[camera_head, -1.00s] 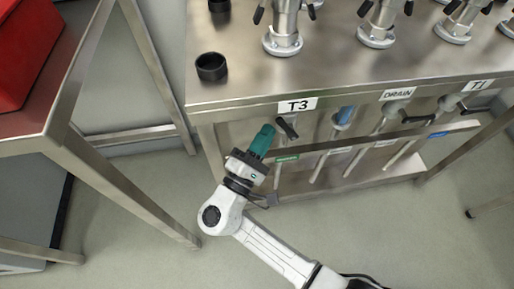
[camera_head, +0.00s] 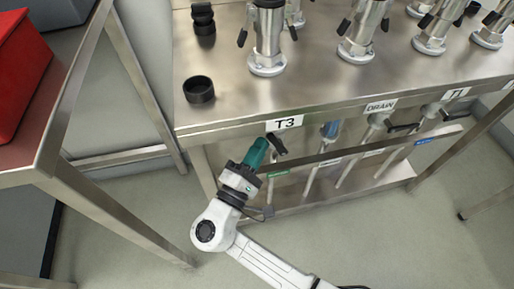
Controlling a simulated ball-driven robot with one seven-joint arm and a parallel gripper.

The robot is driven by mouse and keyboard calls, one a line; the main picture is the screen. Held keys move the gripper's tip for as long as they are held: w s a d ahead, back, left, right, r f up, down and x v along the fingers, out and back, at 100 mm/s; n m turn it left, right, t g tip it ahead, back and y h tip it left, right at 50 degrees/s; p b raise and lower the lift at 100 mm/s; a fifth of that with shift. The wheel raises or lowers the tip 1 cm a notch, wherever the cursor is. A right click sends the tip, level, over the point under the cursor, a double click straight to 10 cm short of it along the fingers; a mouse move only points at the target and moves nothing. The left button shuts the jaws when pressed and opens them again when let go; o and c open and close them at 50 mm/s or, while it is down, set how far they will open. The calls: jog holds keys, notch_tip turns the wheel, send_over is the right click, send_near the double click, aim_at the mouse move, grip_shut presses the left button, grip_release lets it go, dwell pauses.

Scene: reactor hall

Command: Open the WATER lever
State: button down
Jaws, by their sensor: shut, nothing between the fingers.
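Several valve levers hang under the front edge of the steel bench (camera_head: 235,115). A black lever (camera_head: 279,146) sits below the T3 plate (camera_head: 284,124), and another black lever (camera_head: 404,127) is below and right of the DRAIN plate. Small coloured tags sit on the lower rail: a green tag (camera_head: 278,174) at left and a blue tag (camera_head: 424,142) at right. Their lettering is too small to read, so I cannot tell which lever is WATER. My gripper (camera_head: 257,150), with a teal end, is shut and empty, just left of the T3 lever. Contact cannot be told.
Upright metal fittings (camera_head: 267,45) and a black ring (camera_head: 199,89) stand on the bench top. A second steel table (camera_head: 50,150) with a red bin (camera_head: 22,75) is at left. The floor in front of the bench is free.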

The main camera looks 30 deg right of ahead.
aim_at(273, 142)
jog(key=d+r+m+g+p, duration=0.1)
jog(key=r+m+y+p, duration=0.1)
jog(key=shift+s+d+m+g, duration=0.3)
jog(key=shift+d+m+g, duration=0.1)
jog(key=shift+s+d+r+m+g+y+p, duration=0.2)
jog(key=shift+d+m+g+y+p, duration=0.2)
jog(key=shift+d+m+y+p, duration=0.5)
jog(key=shift+a, duration=0.2)
